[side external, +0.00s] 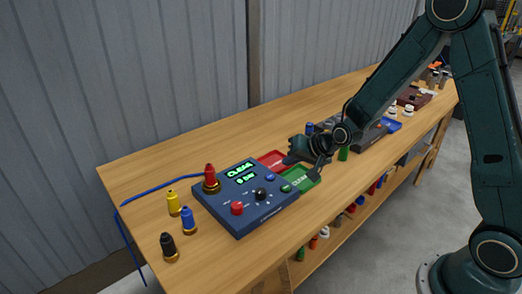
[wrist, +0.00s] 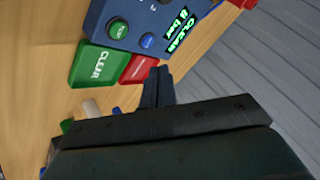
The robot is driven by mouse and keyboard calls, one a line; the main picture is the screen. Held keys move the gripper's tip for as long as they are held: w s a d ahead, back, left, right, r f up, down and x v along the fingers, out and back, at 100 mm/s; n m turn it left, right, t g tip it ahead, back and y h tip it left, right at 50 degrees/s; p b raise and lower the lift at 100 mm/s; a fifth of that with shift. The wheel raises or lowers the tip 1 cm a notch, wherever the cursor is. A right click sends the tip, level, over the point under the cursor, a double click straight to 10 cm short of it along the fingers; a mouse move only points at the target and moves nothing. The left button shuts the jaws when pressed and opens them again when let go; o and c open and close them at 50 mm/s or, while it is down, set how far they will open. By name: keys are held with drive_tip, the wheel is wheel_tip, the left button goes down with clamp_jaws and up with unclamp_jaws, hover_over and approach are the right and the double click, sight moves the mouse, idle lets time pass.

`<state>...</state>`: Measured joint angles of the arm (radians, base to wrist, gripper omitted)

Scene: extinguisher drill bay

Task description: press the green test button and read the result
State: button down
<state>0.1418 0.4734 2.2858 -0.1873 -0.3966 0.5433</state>
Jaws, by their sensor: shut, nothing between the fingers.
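The blue test box (side external: 238,215) stands on the bench in the side view, and part of it shows in the wrist view (wrist: 130,12). The lit display (side external: 241,174) reads CLEAR and 8 bar, also in the wrist view (wrist: 181,30). A red cylinder (side external: 210,176) stands upright at the box's back left corner. My gripper (side external: 291,160) is shut and empty, apart from the button; its fingers also show in the wrist view (wrist: 158,76).
A green tray (wrist: 97,65) marked CLEAR and a red tray (wrist: 138,68) lie beside the box. Yellow (side external: 173,204), blue (side external: 188,221) and black (side external: 168,247) cylinders stand on the left. More items crowd the bench's far end. A corrugated wall runs behind.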

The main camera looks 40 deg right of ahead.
sight(289, 189)
drive_tip(key=shift+f, duration=3.25)
drive_tip(key=shift+f, duration=0.9)
idle(0.8)
drive_tip(key=shift+r, duration=0.85)
drive_tip(key=shift+r, duration=0.15)
drive_tip(key=shift+r, duration=2.4)
